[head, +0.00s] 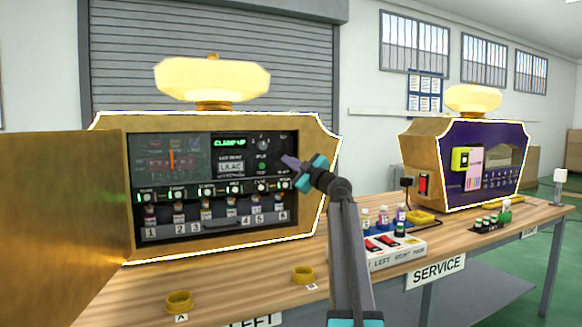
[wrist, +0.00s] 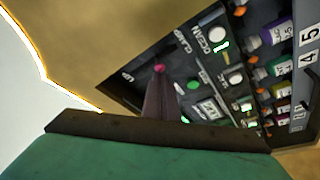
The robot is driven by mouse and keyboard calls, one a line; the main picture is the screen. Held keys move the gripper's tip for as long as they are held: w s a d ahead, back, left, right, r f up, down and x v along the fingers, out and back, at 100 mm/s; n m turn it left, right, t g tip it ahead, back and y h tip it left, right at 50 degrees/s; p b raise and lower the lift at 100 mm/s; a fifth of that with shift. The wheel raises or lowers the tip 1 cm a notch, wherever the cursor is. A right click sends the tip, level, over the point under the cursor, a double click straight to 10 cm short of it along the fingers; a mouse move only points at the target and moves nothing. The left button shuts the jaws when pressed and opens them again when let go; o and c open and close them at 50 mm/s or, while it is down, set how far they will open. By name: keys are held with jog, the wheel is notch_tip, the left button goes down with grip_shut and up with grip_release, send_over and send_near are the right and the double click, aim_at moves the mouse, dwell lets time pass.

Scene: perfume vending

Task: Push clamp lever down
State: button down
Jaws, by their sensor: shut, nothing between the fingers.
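The gold perfume machine (head: 330,140) stands open on the left, its dark panel showing a green "CLAMP UP" display (head: 230,142). My gripper (head: 287,160) is shut, its purple fingers pointing at the panel's right side. In the wrist view the shut fingers (wrist: 160,95) reach toward the "UP" and "CLAMP" labels. A small pink-red knob (wrist: 160,69), apparently the clamp lever's end, shows at the fingertips. I cannot tell whether they touch. The rest of the lever is hidden by my gripper in both views.
The machine's open door (head: 75,195) stands at the left. Numbered bottle slots (head: 210,225) line the lower panel. Two brass rings, A (head: 179,302) and B (head: 304,276), lie on the wooden table (head: 235,285). A white switch box (head: 385,250) and a purple machine (head: 490,165) stand to the right.

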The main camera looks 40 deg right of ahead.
jog(key=shift+w+f+b, duration=0.1)
jog(key=shift+f+b, duration=0.35)
jog(key=shift+b, duration=0.4)
jog(key=f+b, duration=0.1)
jog(key=b, duration=0.1)
jog(key=f+b, duration=0.1)
jog(key=b, duration=0.1)
jog(key=shift+w+d+b, duration=0.1)
jog(key=shift+w+b, duration=0.2)
jog(key=shift+w, duration=0.05)
jog(key=shift+w+f+b, duration=0.1)
jog(key=shift+f+b, duration=0.1)
jog(key=shift+b, duration=0.2)
jog(key=shift+d+f, duration=0.1)
jog(key=shift+f, duration=0.25)
jog(key=s+f+b, duration=0.4)
jog(key=s+f, duration=0.1)
jog(key=s, duration=0.2)
jog(key=shift+s+d+f, duration=0.15)
jog(key=shift+f, duration=0.2)
